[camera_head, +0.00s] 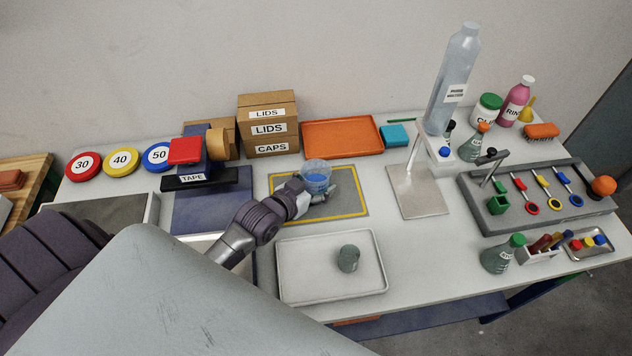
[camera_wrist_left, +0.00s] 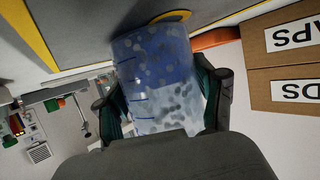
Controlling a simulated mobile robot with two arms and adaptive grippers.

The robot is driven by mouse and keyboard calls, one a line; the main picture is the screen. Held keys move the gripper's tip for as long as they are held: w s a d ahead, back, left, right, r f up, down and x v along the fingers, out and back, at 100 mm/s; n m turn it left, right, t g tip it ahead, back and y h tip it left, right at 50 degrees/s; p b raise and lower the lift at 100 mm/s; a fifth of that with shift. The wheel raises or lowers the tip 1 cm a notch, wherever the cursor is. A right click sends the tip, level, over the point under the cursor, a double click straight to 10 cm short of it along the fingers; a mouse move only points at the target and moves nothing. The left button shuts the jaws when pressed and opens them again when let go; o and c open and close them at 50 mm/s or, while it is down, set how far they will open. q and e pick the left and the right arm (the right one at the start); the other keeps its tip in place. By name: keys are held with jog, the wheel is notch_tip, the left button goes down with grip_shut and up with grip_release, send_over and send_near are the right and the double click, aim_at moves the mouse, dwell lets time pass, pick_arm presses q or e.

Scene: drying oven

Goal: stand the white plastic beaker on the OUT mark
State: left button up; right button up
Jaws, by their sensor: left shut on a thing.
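The white plastic beaker (camera_head: 316,174) is translucent, with blue showing in its lower part. It is over the grey mat with a yellow border (camera_head: 352,199), and I cannot tell if it touches the mat. My left gripper (camera_head: 314,194) is shut on it from the near side. In the left wrist view the beaker (camera_wrist_left: 158,65) shows blue marks and pale spots between the two dark fingers of the left gripper (camera_wrist_left: 163,98). No OUT lettering is readable; a yellow piece (camera_wrist_left: 172,16) shows past the beaker there. My right gripper is not in view.
A white tray (camera_head: 290,284) with a grey container (camera_head: 348,258) lies in front of the mat. Boxes (camera_head: 268,110) and an orange tray (camera_head: 341,137) stand behind. A metal stand plate (camera_head: 418,193) with a tall bottle (camera_head: 452,82) behind it is on the right.

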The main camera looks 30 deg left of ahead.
pick_arm(q)
jog(key=o, duration=1.3)
jog(key=shift+f, duration=0.15)
jog(key=shift+c, duration=0.2)
jog(key=b+v, duration=0.1)
jog(key=v, duration=1.1)
